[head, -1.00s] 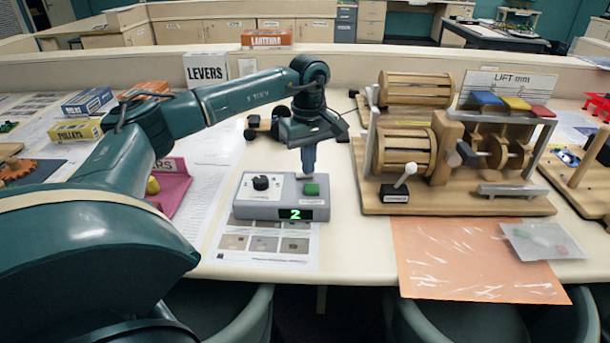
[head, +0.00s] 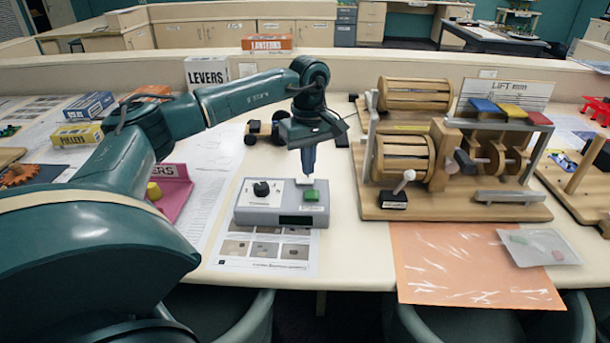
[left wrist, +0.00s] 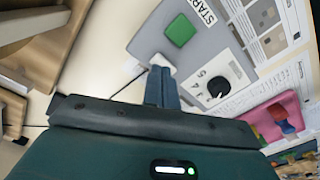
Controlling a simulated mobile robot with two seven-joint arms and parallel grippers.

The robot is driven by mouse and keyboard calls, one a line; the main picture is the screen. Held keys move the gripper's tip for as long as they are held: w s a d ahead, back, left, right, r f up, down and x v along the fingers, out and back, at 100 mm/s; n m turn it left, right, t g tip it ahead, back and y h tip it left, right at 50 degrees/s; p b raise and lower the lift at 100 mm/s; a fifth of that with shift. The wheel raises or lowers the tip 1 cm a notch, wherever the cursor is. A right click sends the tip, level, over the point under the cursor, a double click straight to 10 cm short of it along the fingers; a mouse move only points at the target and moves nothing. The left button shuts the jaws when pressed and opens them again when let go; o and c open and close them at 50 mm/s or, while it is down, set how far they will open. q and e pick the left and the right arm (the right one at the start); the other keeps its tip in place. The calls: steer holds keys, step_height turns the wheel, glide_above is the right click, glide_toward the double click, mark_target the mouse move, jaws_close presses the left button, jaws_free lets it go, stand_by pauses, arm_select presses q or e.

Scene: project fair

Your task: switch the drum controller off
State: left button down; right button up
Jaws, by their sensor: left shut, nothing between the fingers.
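The drum controller (head: 262,215) is a grey box on the table, with a black knob (head: 261,188), a green button (head: 311,195) and a dark display (head: 297,220) on its front. In the left wrist view the controller (left wrist: 190,55) shows its green button (left wrist: 180,30), knob (left wrist: 219,87) and a small white part (left wrist: 163,63) at its back edge. My left gripper (head: 308,172) points down at that back edge, behind the green button. Its shut fingers (left wrist: 162,80) are empty and at the white part; whether they touch it I cannot tell. My right gripper is out of view.
A wooden drum machine (head: 455,200) stands to the right, with a white-knobbed lever (head: 404,180) at its front. A printed sheet (head: 262,255) lies under the controller. A pink holder (head: 174,188) is to the left, an orange sheet (head: 470,265) at the front right.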

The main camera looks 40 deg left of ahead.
mark_target(308, 180)
arm_select(q)
step_height(308, 180, up, 3)
steer(key=shift+f+p, duration=0.15)
steer(key=shift+p, duration=0.75)
step_height(308, 180, up, 2)
steer(key=shift+p, duration=0.85)
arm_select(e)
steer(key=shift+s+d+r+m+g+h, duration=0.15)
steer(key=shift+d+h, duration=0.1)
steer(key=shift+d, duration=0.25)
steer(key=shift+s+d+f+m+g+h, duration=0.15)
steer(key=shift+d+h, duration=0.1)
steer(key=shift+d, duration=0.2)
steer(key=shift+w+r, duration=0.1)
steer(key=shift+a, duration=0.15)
